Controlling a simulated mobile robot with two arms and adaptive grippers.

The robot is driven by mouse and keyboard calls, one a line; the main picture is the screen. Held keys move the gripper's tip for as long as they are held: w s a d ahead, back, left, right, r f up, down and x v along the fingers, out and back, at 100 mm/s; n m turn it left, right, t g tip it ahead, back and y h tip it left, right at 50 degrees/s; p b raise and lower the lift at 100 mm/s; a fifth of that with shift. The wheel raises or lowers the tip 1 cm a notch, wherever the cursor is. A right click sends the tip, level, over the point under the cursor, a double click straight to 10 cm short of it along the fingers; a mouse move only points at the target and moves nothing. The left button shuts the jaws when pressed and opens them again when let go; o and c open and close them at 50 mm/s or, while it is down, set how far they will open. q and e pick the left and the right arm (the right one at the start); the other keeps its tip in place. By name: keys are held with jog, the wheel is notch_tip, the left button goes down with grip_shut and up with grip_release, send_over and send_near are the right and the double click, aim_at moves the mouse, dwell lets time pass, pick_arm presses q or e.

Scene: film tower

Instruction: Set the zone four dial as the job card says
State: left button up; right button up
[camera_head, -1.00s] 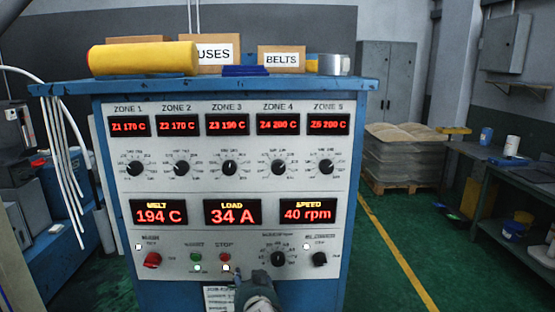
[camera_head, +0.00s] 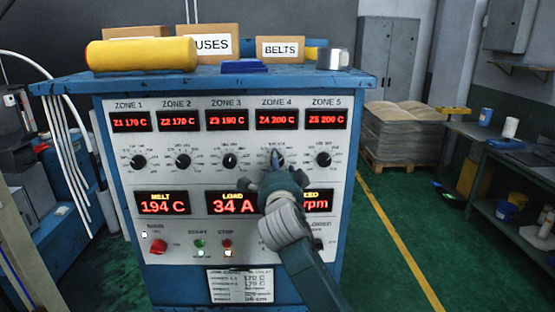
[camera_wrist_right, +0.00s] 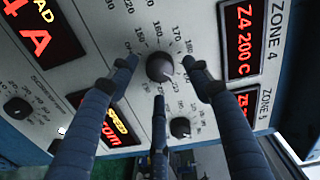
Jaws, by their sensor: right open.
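The zone four dial (camera_wrist_right: 159,67) is a round black knob with a printed scale. In the head view it is mostly hidden behind my right gripper (camera_head: 277,166). In the right wrist view, the gripper's dark fingers (camera_wrist_right: 160,80) are spread around the knob, open, with space between them and the knob. The zone four display (camera_head: 277,120) reads 200 C. The job card (camera_head: 240,285) is on the lower front of the cabinet; its lines are too small to read surely. My left gripper is not in view.
The zone three dial (camera_head: 230,161) and zone five dial (camera_head: 323,160) flank the gripper closely. My right arm covers part of the load and speed displays and the lower switches. A yellow roll (camera_head: 142,54) and boxes stand on the cabinet top.

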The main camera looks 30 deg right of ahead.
jog(key=shift+x, duration=1.05)
jog(key=shift+a, duration=0.1)
jog(key=c, duration=1.2)
jog(key=shift+o, duration=0.2)
